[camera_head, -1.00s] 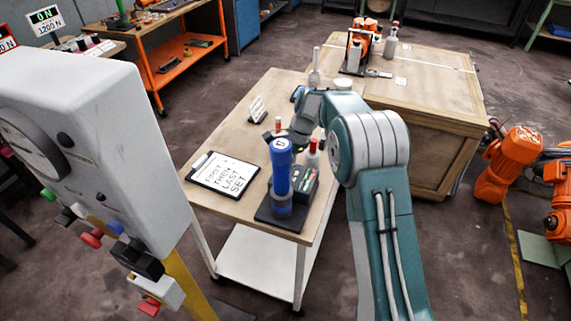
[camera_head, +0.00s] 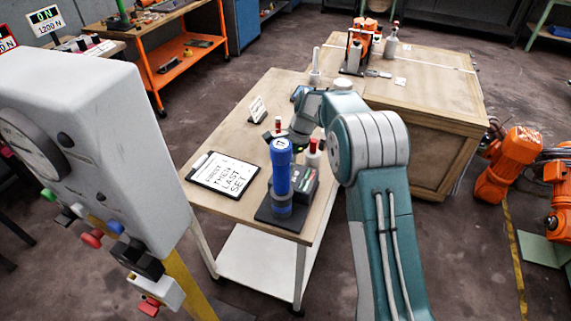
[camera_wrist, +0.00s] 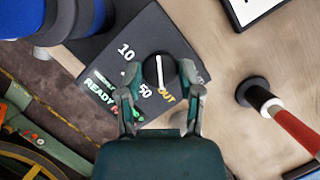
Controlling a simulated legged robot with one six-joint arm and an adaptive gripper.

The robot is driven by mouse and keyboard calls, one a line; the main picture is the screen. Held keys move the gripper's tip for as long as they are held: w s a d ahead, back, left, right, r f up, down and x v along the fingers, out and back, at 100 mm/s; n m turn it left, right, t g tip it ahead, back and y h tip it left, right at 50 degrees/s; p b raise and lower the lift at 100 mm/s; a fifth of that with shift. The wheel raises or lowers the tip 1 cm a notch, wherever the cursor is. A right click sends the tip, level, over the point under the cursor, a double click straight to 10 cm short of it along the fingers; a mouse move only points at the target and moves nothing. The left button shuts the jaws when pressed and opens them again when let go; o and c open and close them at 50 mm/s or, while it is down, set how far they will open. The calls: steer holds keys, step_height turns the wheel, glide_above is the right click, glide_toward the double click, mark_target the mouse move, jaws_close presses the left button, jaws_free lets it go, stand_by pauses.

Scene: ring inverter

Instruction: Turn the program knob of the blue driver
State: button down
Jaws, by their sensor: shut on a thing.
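The blue driver (camera_head: 281,180) stands upright in a dark base on the small wooden-topped cart. Part of it shows at the top left of the wrist view (camera_wrist: 60,15). Beside it is a black control box (camera_wrist: 120,65) with the markings 10, 50, OUT and a green READY. The round black program knob (camera_wrist: 160,72) on the box has a white pointer line, pointing roughly along the picture's vertical. My gripper (camera_wrist: 160,96) is over the box with one finger on either side of the knob, shut on it. The exact finger contact is hard to see. In the head view my arm hides the knob.
A red-capped bottle (camera_head: 312,155) stands by the box. A clipboard (camera_head: 225,172) lies to the left and a small sign (camera_head: 257,108) stands behind it. A grey machine (camera_head: 90,150) fills the left. A wooden crate (camera_head: 430,90) is behind the cart.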

steer(key=shift+c, duration=1.3)
jaws_free()
steer(key=shift+f, duration=0.35)
steer(key=shift+r, duration=0.15)
steer(key=v, duration=1.2)
steer(key=shift+w+a, duration=0.1)
steer(key=shift+w, duration=0.05)
